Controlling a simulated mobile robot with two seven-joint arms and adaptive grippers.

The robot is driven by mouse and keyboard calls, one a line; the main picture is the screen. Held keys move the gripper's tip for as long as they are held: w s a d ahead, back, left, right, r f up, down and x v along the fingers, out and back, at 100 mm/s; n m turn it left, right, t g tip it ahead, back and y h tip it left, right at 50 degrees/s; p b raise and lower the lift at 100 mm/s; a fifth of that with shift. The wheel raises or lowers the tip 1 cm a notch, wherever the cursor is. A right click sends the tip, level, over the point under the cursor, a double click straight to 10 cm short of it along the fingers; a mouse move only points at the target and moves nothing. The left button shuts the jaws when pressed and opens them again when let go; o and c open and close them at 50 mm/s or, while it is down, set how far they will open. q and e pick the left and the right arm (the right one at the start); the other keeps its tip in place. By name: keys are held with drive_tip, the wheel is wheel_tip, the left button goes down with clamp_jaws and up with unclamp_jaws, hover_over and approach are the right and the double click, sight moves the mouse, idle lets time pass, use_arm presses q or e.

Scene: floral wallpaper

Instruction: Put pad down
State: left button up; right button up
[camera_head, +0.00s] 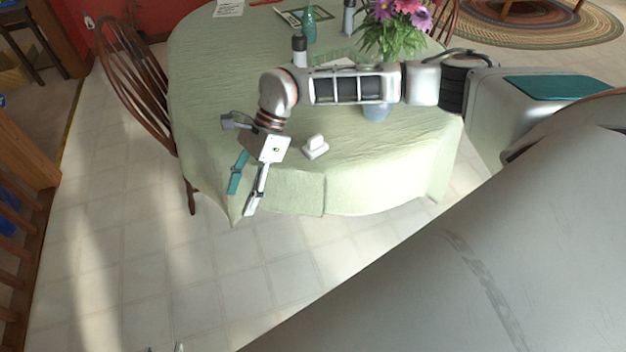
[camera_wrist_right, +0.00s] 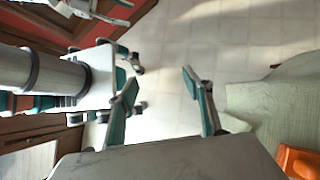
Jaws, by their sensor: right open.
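My right gripper (camera_head: 241,202) is over the near left edge of the round table (camera_head: 215,110), pointing down toward the floor. Its two teal-lined fingers are apart with nothing between them, as the right wrist view (camera_wrist_right: 160,80) also shows. A small white object (camera_head: 315,149) sits on the pale green cloth, just right of the gripper and apart from it. I cannot tell whether it is the pad. A flat green-edged sheet or pad (camera_head: 291,17) lies at the back of the table. Only small tips, possibly of my left gripper (camera_head: 165,349), show at the bottom edge.
A teal bottle (camera_head: 309,27) and a flower vase (camera_head: 376,112) stand on the table, the vase partly behind my right arm. A wooden chair (camera_head: 135,85) stands at the left. An orange object (camera_wrist_right: 300,161) shows in the wrist view. The tiled floor in front is clear.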

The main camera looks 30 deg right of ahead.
drive_tip(key=s+a+r+m+t+y, duration=0.1)
drive_tip(key=s+a+r+m+y, duration=0.15)
drive_tip(key=a, duration=0.35)
drive_tip(key=s+a+r+m+y, duration=0.2)
drive_tip(key=a+m+y, duration=0.2)
drive_tip(key=a, duration=0.2)
drive_tip(key=s+a+r+m+t+y, duration=0.1)
drive_tip(key=s+a+r+m+y, duration=0.1)
drive_tip(key=s+a+m+y, duration=0.3)
drive_tip(key=w+d+m+t+h, duration=0.2)
drive_tip(key=w+m+t, duration=0.5)
drive_tip(key=m+t, duration=0.65)
drive_tip(key=d+f+m+t+h, duration=0.2)
drive_tip(key=d+f+m+h, duration=0.7)
drive_tip(key=m, duration=0.5)
drive_tip(key=s+d+f+m+g+h, duration=0.5)
drive_tip(key=s+d+f+m, duration=0.6)
drive_tip(key=s+d+f, duration=0.3)
wheel_tip(320, 180, down, 3)
drive_tip(key=shift+s+d+r, duration=0.1)
drive_tip(key=shift+s+d, duration=0.05)
